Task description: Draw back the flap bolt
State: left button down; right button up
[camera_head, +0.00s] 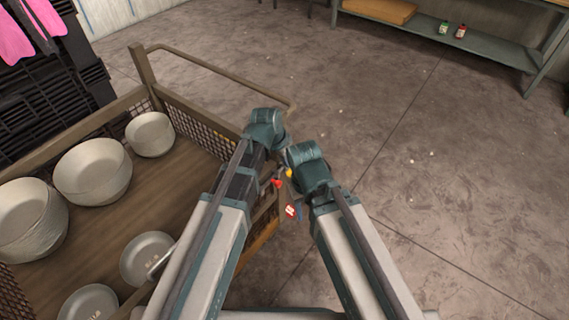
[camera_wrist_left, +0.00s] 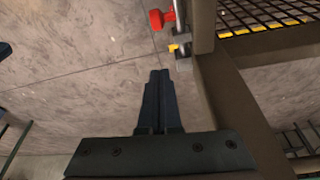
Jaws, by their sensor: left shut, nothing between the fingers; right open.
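The flap bolt's red knob (camera_head: 277,183) shows at the right end of the wooden-floored crate (camera_head: 195,110), between my two wrists. In the left wrist view the red knob (camera_wrist_left: 157,20) sits at the top beside a grey metal post, with a small yellow part (camera_wrist_left: 173,48) below it. My left gripper (camera_wrist_left: 160,74) is shut and empty; its tips are below and left of the yellow part, apart in the picture. In the head view my left gripper (camera_head: 266,130) is the higher one. My right gripper (camera_head: 306,163) is just right of the knob; its fingers are mostly hidden.
The crate has mesh walls and a raised rail (camera_head: 215,68). It holds stacked pale bowls (camera_head: 92,170) and plates (camera_head: 148,258). Black crates (camera_head: 50,100) with pink cloth stand at upper left. A bench (camera_head: 470,45) is at upper right. The floor at right is clear.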

pick_arm(q)
jog(key=b+x, duration=0.8)
jog(key=x, duration=0.1)
jog(key=s+a, duration=0.1)
jog(key=s+a+r+p, duration=0.1)
jog(key=s+a, duration=0.1)
jog(key=shift+r+p, duration=0.3)
jog(key=shift+p, duration=0.1)
jog(key=s+a, duration=0.2)
jog(key=s, duration=0.1)
jog(key=shift+s+a, duration=0.25)
